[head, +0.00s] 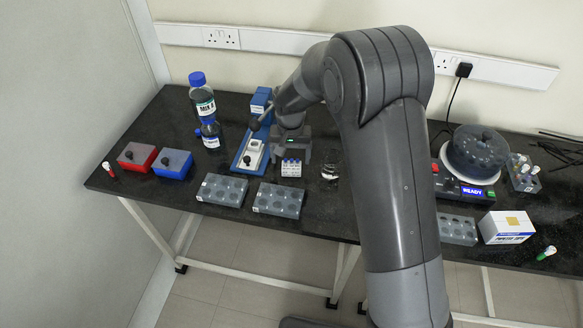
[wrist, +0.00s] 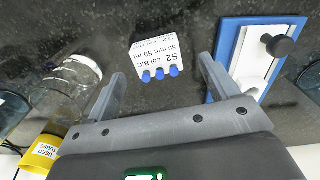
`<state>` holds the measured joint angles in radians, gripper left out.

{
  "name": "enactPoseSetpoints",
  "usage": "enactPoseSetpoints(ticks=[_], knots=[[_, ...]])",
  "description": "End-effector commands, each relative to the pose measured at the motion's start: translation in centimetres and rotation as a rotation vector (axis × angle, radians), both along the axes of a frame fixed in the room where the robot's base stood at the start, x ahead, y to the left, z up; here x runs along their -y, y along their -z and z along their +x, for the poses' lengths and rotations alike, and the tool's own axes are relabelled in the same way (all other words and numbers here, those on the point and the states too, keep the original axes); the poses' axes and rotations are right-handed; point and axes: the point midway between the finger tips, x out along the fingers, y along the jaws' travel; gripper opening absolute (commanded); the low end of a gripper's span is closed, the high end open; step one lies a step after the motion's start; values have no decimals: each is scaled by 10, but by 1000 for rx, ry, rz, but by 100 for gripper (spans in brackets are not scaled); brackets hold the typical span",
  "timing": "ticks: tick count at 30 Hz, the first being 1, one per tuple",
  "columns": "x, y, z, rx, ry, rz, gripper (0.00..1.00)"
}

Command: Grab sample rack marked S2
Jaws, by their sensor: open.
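The sample rack marked S2 (wrist: 164,52) is a small white block with a printed label and blue caps; its label reads upside down in the wrist view. In the head view the rack (head: 291,168) stands on the black bench, right of the blue-based device. My gripper (wrist: 160,72) is open and empty, its two fingers pointing toward the rack. The rack lies just ahead of the fingertips, roughly centred between them, with no contact visible. In the head view my gripper (head: 291,150) is right behind the rack, partly hidden by my arm.
The blue-based device with a black knob (wrist: 262,58) lies close beside my right finger in the wrist view. A clear glass vessel (wrist: 76,80) and a yellow used-tubes container (wrist: 42,154) are at left. Grey well blocks (head: 278,200) (head: 222,190) sit near the bench's front edge.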

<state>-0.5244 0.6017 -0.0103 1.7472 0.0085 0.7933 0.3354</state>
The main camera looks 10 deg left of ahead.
Motion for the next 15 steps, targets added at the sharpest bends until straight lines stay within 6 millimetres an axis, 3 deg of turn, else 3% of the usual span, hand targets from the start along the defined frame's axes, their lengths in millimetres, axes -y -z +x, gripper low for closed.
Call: enactPoseSetpoints(ticks=[6,15], knots=[[3,31,-1,-1,1,-1,80],[3,36,-1,1,0,0,80]])
